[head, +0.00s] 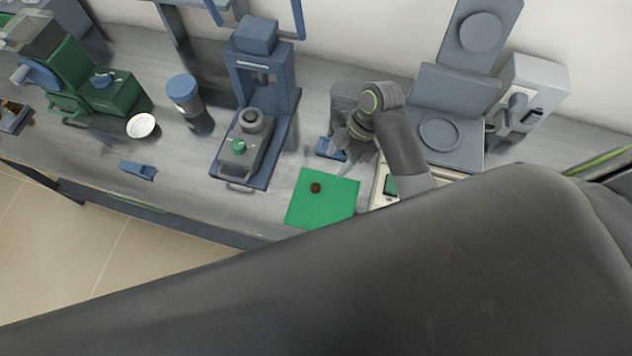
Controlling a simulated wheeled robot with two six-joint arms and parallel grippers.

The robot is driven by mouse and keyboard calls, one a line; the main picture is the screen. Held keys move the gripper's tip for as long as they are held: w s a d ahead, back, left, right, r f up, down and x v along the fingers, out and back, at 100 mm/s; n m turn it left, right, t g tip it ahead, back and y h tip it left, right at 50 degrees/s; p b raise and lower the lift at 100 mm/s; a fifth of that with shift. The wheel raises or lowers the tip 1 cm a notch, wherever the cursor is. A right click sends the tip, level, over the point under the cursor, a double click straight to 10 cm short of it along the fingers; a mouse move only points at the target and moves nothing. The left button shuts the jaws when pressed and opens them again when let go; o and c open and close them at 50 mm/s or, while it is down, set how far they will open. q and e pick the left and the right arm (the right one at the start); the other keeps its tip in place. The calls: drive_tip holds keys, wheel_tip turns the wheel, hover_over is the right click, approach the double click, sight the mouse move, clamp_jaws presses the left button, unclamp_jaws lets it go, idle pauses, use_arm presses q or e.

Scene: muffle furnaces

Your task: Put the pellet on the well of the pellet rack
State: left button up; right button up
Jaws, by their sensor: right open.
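A small dark brown round pellet (316,188) lies on a green mat (338,208) near the front edge of the bench. My right gripper (346,152) is open, above and to the right of the pellet in the picture, and apart from it. A small blue block (328,149) shows beside its fingers and is partly hidden by them; I cannot tell whether it is the pellet rack. Another small blue piece (138,170) lies farther left on the bench. No well can be made out on either. My left gripper is not in view.
A blue press (257,65) with a grey die stands left of the mat. A blue-lidded jar (185,95), a white dish (141,125) and a green machine (104,96) stand farther left. An open grey device (440,133) stands right. My dark arm covers the lower foreground.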

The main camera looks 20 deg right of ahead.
drive_tip(key=p, duration=0.1)
approach(316, 186)
drive_tip(key=shift+s+d+f, duration=0.1)
drive_tip(key=shift+s+f, duration=0.05)
drive_tip(key=shift+f, duration=0.75)
drive_tip(key=shift+a+f, duration=0.25)
drive_tip(key=shift+f, duration=0.2)
drive_tip(key=shift+a+f+p, duration=0.25)
drive_tip(key=shift+f+p, duration=0.05)
drive_tip(key=x, duration=0.2)
drive_tip(key=p+x, duration=0.1)
drive_tip(key=shift+a+f, duration=0.25)
drive_tip(key=shift+a, duration=0.15)
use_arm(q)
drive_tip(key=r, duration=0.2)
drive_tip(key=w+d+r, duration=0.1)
use_arm(e)
drive_tip(key=shift+a+f, duration=0.1)
drive_tip(key=shift+f, duration=0.25)
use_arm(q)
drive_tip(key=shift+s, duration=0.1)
use_arm(e)
drive_tip(key=shift+c, duration=0.3)
clamp_jaws()
